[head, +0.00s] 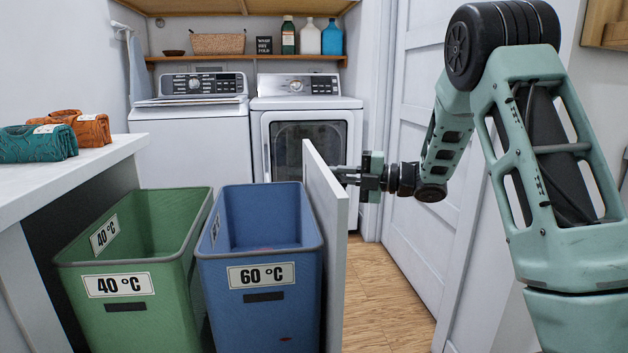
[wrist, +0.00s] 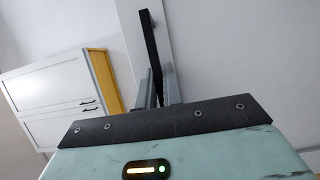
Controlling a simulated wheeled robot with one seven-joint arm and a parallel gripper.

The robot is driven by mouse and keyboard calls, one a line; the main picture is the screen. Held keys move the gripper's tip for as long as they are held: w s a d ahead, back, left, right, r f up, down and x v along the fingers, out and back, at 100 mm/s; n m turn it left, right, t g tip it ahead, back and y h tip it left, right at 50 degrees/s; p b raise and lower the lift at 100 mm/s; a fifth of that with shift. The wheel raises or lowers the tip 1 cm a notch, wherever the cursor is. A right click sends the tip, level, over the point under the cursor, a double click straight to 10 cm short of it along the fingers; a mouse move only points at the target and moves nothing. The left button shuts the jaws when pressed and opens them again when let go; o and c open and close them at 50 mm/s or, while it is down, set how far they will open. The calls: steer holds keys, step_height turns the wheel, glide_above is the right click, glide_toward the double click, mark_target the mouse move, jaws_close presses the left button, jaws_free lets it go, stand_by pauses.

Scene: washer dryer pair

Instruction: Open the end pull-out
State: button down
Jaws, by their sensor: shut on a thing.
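The end pull-out stands out to the right of the white counter, with its white front panel (head: 328,230) seen nearly edge-on. Behind the panel are a blue bin (head: 262,300) marked 60 °C and a green bin (head: 125,310) marked 40 °C; both look mostly empty. My gripper (head: 345,175) is at the outer, right-hand face of the panel, near its top. In the wrist view, my gripper (wrist: 158,92) is shut on a dark bar handle (wrist: 150,40). In the head view the handle is mostly hidden by the panel and fingers.
The white counter (head: 60,185) with folded towels (head: 75,135) is at the left. A washer (head: 195,135) and a dryer (head: 308,130) stand at the back. A white door (head: 415,130) is behind my arm. Bare wooden floor (head: 385,290) lies right of the panel.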

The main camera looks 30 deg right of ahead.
steer(key=shift+s+d, duration=0.2)
steer(key=shift+d, duration=0.3)
steer(key=shift+s+d, duration=0.15)
steer(key=shift+d, duration=0.3)
steer(key=c, duration=1.5)
jaws_free()
steer(key=p+v, duration=0.1)
steer(key=v, duration=1.6)
steer(key=shift+s+d+p, duration=0.1)
steer(key=shift+s+p, duration=0.1)
steer(key=shift+p, duration=0.15)
